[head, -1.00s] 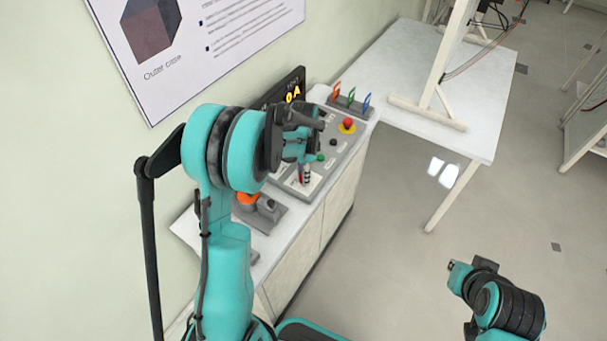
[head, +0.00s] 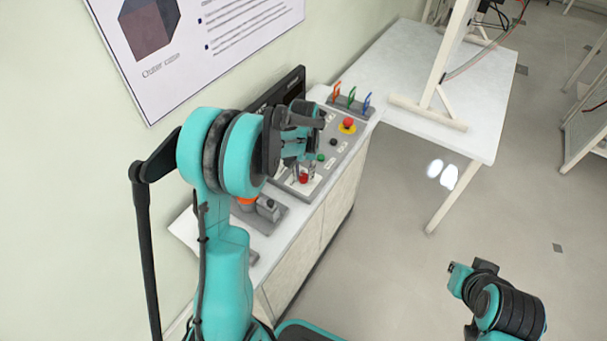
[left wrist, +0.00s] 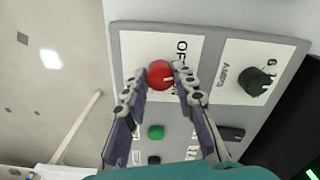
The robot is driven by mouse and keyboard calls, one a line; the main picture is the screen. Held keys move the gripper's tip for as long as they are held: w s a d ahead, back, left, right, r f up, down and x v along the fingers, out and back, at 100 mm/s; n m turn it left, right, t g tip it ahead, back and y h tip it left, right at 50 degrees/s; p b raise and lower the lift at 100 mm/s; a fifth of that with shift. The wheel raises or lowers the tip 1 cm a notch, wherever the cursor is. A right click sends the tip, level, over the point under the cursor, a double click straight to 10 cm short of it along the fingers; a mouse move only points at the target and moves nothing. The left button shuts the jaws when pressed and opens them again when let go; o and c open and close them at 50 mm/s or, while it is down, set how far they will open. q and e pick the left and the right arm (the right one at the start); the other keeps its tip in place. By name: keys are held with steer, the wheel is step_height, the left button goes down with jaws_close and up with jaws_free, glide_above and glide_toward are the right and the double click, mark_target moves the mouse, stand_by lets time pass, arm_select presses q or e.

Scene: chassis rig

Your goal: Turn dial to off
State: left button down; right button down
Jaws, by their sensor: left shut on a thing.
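The red dial (left wrist: 160,75) sits on a white label plate of the control panel (head: 346,150). It also shows in the head view (head: 304,178), low on the panel. Lettering starting "OF" stands beside it in the left wrist view, partly hidden by a finger. A small pale mark shows on the dial; I cannot tell its exact setting. My left gripper (left wrist: 166,82) has its two fingers on either side of the dial, shut on it. In the head view the left gripper (head: 298,166) reaches down over the panel. My right arm is at the lower right, its fingers not clear.
A dark knob (left wrist: 257,82) on its own plate and a green button (left wrist: 156,131) are close to the fingers. A red mushroom button (head: 348,123) is farther along the panel. A black display (head: 290,88) stands behind. The white table (head: 400,70) lies beyond.

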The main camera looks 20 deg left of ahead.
mark_target(304, 176)
arm_select(q)
steer(key=n, duration=0.5)
steer(key=shift+n, duration=0.3)
stand_by(0.4)
steer(key=c, duration=1.2)
jaws_free()
step_height(304, 176, up, 12)
